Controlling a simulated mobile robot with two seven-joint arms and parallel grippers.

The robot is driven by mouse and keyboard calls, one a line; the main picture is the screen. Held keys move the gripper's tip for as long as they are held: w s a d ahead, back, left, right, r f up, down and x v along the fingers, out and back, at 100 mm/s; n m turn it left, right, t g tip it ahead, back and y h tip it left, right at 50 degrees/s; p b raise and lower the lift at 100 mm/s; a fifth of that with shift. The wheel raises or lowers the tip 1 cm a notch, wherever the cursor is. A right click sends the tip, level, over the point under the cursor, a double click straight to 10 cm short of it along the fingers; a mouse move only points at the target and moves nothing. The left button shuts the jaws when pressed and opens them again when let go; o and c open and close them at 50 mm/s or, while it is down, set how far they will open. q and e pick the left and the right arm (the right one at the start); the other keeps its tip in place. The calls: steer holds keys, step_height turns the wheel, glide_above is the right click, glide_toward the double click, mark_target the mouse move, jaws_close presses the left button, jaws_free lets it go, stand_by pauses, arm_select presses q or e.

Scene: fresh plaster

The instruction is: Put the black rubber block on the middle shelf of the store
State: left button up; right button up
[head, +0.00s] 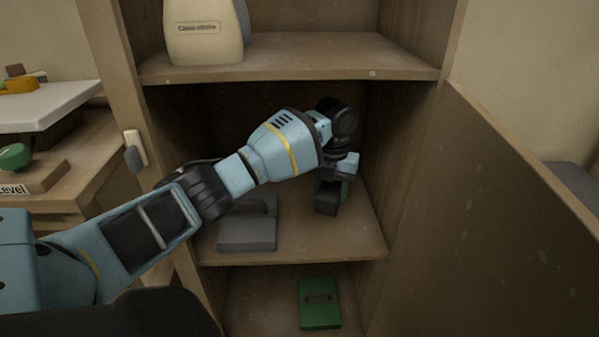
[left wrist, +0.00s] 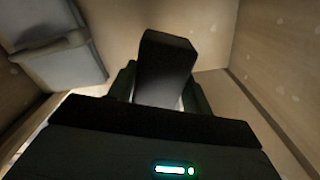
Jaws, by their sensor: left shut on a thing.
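The black rubber block (head: 326,199) is in my left gripper (head: 334,182), inside the middle compartment of the store. In the left wrist view the dark block (left wrist: 165,66) stands up between the two fingers of the left gripper (left wrist: 160,88), which are shut on it. The block is over the right part of the middle shelf (head: 300,245). I cannot tell whether its lower end touches the board. My left forearm and wrist hide part of the shelf's back and left. My right gripper is not in view.
A grey tool-like thing (head: 248,233) lies on the left of the middle shelf; it also shows in the left wrist view (left wrist: 62,60). A cream container (head: 203,45) stands on the top shelf, a green thing (head: 320,312) below. The open door (head: 510,210) is at right.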

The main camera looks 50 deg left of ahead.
arm_select(q)
step_height(320, 180, down, 5)
steer(key=shift+r+b, duration=0.1)
steer(key=shift+b, duration=0.6)
steer(key=shift+f, duration=0.25)
step_height(320, 180, down, 5)
steer(key=shift+r+b, duration=0.15)
steer(key=shift+b, duration=0.65)
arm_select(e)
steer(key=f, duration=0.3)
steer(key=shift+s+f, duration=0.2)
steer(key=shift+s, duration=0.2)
arm_select(q)
steer(key=o, duration=1.1)
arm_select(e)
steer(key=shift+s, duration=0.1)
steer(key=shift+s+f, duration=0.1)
